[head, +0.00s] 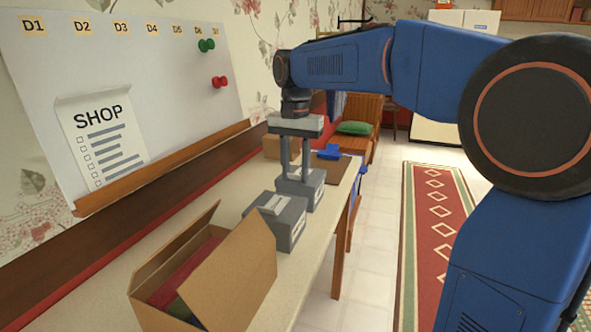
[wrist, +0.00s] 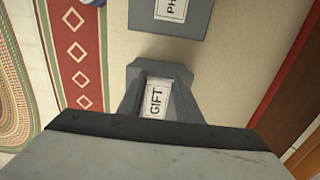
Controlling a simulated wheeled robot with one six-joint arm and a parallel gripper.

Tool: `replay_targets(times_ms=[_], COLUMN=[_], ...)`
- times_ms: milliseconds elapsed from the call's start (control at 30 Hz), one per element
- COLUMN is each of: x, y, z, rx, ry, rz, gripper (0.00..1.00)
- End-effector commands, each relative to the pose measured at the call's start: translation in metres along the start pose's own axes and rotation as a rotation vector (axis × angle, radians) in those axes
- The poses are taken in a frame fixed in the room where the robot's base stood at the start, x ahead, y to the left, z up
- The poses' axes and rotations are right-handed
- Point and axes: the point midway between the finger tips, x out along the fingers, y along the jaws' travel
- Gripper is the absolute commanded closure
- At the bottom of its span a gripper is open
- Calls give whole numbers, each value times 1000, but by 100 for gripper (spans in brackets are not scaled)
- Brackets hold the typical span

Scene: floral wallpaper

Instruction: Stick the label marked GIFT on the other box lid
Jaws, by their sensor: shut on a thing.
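My gripper (head: 296,176) points down at the far grey box (head: 313,190) on the table. It also shows in the wrist view (wrist: 165,78), shut on a white label marked GIFT (wrist: 156,100) that lies between its fingers. The fingers reach down to the far box's lid; I cannot tell whether the label touches it. The near grey box (head: 285,228) stands just in front of it, with a pale label on its lid. In the wrist view this box (wrist: 196,22) shows a label starting with PH (wrist: 172,17), cut off by the frame edge.
An open cardboard box (head: 240,272) stands at the near end of the table. Behind the gripper are a smaller brown box (head: 275,147) and a clipboard with a blue clip (head: 334,152). A whiteboard with a SHOP sheet (head: 100,135) is on the left wall.

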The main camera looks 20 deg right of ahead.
Motion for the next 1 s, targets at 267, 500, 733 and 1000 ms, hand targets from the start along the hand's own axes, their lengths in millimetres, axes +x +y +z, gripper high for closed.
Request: replay_targets(times_ms=[267, 500, 733, 1000], x=[1, 1, 0, 0], y=[0, 0, 0, 0], z=[0, 0, 0, 0], rx=[0, 0, 0, 0], ry=[-2, -2, -1, -1], rz=[1, 2, 1, 1], gripper=[89, 47, 44, 25])
